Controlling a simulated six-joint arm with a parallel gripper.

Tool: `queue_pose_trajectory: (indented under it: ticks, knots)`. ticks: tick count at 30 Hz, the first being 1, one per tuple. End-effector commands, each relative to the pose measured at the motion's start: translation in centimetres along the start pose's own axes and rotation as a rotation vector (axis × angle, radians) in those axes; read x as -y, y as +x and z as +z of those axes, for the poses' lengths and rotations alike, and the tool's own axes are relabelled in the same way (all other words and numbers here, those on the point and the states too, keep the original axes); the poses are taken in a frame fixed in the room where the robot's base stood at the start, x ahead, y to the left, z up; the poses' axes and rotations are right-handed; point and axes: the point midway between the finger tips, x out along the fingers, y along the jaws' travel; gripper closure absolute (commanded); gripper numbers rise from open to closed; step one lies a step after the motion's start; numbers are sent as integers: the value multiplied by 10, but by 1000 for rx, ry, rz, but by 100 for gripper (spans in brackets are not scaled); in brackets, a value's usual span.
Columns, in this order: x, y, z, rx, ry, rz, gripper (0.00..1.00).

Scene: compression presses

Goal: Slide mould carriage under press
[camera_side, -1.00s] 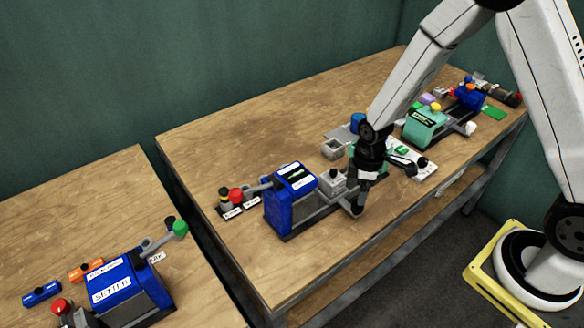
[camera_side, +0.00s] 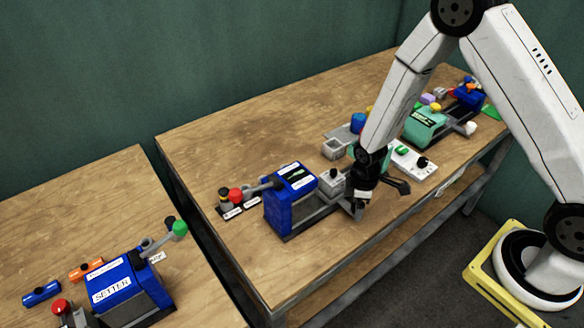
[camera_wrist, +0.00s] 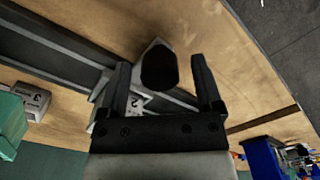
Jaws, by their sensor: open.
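The near blue press (camera_side: 280,207) stands on the long bench, with a low rail running out to its right. The grey mould carriage (camera_side: 331,183) sits on this rail, just right of the blue press body. My gripper (camera_side: 357,209) is low at the right end of the carriage, partly hiding it. In the wrist view my gripper (camera_wrist: 159,64) is open, with a finger on either side of a black knob (camera_wrist: 158,70) on a grey mount. A gap shows beside the knob on each side. Part of a labelled grey block shows behind the fingers.
A green press (camera_side: 425,126) stands farther right on the bench. A red knob (camera_side: 235,195) is left of the blue press. The bench's back left is clear.

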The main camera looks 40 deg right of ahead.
Motion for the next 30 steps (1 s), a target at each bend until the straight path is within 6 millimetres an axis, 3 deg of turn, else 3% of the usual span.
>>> queue_pose_trajectory:
  ticks: [2, 10, 20, 30]
  knots:
    - [0, 0, 0, 0, 0, 0, 16]
    - [0, 0, 0, 0, 0, 0, 99]
    - [2, 0, -2, 0, -1, 0, 100]
    - [29, 0, -31, -1, -6, 1, 100]
